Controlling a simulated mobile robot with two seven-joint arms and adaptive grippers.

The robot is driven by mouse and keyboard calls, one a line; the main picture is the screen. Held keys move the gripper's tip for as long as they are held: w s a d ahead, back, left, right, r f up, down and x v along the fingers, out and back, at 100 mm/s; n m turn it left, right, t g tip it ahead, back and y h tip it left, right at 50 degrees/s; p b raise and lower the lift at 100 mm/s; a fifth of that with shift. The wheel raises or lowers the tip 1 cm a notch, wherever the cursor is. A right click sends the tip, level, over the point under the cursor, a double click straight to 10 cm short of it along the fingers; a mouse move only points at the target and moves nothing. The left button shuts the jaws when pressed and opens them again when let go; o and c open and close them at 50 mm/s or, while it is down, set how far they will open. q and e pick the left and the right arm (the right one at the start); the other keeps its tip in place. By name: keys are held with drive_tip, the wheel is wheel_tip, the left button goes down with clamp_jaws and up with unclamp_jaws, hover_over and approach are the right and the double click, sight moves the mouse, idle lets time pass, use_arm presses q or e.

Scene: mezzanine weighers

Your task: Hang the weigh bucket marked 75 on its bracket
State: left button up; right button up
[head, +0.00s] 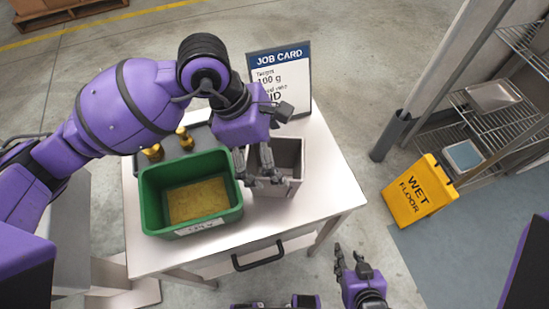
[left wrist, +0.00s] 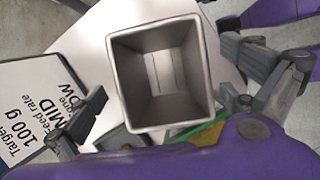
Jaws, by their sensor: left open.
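A grey, square, open-topped bucket (head: 288,158) stands on the white table, right of the green tub. The left wrist view looks down into the bucket (left wrist: 158,113), which looks empty. No 75 mark shows on it. My left gripper (head: 262,180) is over the bucket, its fingers open. In the left wrist view the fingers of my left gripper (left wrist: 175,95) lie on either side of the bucket, apart from it. My right gripper (head: 349,250) is empty, fingers spread, low in front of the table's right corner. I cannot make out a bracket.
A green tub (head: 155,205) with yellow contents sits on the table (head: 325,190), brass weights (head: 185,138) behind it. A job card (head: 282,72) stands at the back. A yellow wet floor sign (head: 420,190) and wire shelves (head: 500,125) are at right.

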sight(282, 167)
use_arm(q)
drive_tip(key=x, duration=0.5)
drive_tip(key=shift+f+p, duration=0.3)
drive_tip(key=shift+d+f, duration=0.15)
drive_tip(key=shift+f, duration=0.1)
use_arm(e)
drive_tip(key=shift+w+a+r, duration=0.35)
drive_tip(key=shift+a+r, duration=0.05)
drive_tip(key=shift+w, duration=0.1)
use_arm(q)
drive_tip(key=shift+f, duration=0.25)
use_arm(e)
drive_tip(key=shift+s+d+f, duration=0.15)
drive_tip(key=shift+s+d, duration=0.1)
drive_tip(key=shift+s, duration=0.15)
